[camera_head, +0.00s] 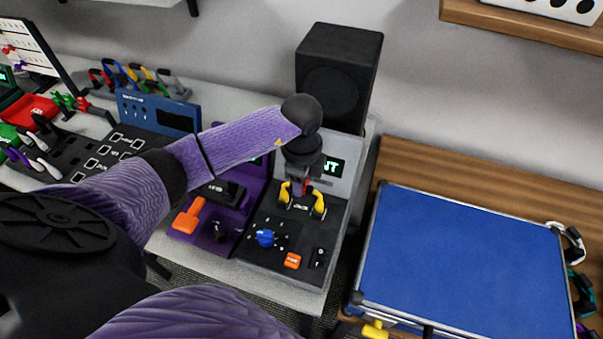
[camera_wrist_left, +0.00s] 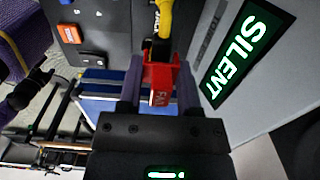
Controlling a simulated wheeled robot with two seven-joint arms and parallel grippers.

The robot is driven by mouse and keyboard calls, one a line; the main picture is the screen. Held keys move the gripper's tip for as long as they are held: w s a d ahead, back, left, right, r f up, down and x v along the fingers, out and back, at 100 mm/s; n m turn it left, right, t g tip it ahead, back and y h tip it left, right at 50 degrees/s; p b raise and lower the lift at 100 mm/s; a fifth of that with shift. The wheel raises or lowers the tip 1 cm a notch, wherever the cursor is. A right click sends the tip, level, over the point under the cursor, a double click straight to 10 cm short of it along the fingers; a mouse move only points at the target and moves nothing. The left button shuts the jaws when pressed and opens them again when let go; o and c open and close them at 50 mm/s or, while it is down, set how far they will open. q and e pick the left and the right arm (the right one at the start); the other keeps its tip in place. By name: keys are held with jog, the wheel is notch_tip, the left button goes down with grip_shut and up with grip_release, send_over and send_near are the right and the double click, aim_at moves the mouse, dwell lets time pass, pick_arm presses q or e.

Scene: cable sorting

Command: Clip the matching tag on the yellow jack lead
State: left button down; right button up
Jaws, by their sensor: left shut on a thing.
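My left gripper (camera_head: 300,186) is over the dark panel, below the lit screen. In the left wrist view its fingers (camera_wrist_left: 158,92) are shut on a red tag (camera_wrist_left: 160,74) with pale lettering, partly readable as "FA". A yellow lead (camera_wrist_left: 165,18) runs down to the tag's far end in that view. The tag and lead look close or touching; I cannot tell whether the tag is clipped around the lead. In the head view yellow lead parts (camera_head: 318,204) show on both sides of the gripper. My right gripper is out of view.
The panel (camera_head: 268,265) carries a blue knob (camera_head: 265,238) and an orange button (camera_head: 292,261). The screen (camera_wrist_left: 248,52) reads "SILENT". A black speaker (camera_head: 338,75) stands behind.

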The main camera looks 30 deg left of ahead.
pick_arm(q)
jog(key=shift+f, duration=0.4)
dwell(0.4)
grip_release()
notch_tip(320, 180, up, 4)
jog(key=p, duration=0.3)
jog(key=shift+f+p, duration=0.1)
jog(key=shift+p, duration=0.2)
notch_tip(320, 180, up, 4)
jog(key=p, duration=0.4)
jog(key=shift+r, duration=0.25)
jog(key=shift+f, duration=0.15)
